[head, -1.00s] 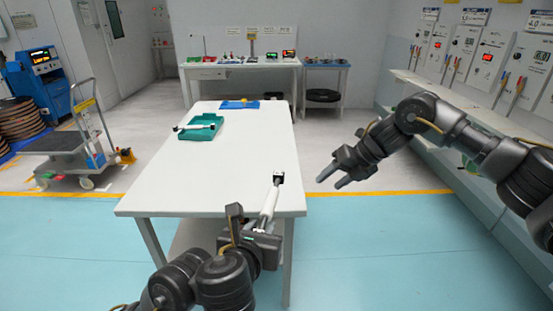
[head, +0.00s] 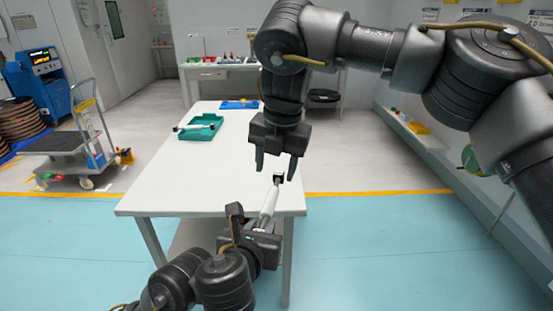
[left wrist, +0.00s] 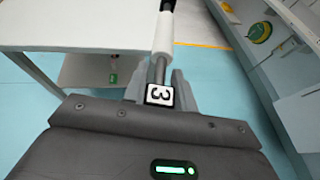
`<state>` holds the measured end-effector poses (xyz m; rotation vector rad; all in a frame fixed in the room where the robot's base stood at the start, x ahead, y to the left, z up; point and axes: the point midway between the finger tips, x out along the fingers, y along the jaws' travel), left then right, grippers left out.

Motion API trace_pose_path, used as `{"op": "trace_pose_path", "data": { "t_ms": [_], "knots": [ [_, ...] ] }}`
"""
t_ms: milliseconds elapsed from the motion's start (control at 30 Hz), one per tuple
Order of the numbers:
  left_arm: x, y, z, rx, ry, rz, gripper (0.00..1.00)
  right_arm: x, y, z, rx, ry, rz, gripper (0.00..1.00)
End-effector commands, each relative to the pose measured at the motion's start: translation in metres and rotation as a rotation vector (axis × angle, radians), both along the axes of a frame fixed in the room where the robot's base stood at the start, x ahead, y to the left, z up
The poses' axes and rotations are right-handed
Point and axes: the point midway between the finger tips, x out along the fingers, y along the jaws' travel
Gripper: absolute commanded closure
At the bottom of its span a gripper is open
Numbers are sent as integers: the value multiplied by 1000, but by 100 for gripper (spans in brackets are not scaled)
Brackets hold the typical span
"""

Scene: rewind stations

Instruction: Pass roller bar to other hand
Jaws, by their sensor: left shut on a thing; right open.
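The roller bar (head: 268,206) is a white rod with a dark end carrying a small black-and-white block (head: 279,178), and it points up and away near the table's right edge. My left gripper (head: 258,229) is shut on its near end.
The white table (head: 180,180) is mostly bare. A green tray (head: 201,128) holding another bar and a blue tray (head: 239,105) lie toward its far end. A cart (head: 80,150) stands on the floor at left. A long shelf runs along the right wall.

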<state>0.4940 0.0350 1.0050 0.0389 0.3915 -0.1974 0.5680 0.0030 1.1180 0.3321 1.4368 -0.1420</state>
Motion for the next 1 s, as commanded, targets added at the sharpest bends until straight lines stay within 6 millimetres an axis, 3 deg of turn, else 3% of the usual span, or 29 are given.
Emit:
{"op": "trace_pose_path", "data": {
  "t_ms": [300,500,700,1000],
  "knots": [
    [0,0,1,-1,-1,-1,100,7,6,-60,1,5,1,48],
    [0,0,1,-1,-1,-1,100,12,9,-87,1,1,1,48],
    [0,0,1,-1,-1,-1,100,14,10,-100,1,1,1,48],
    [0,0,1,-1,-1,-1,100,14,11,-102,1,0,1,48]
  ]
}}
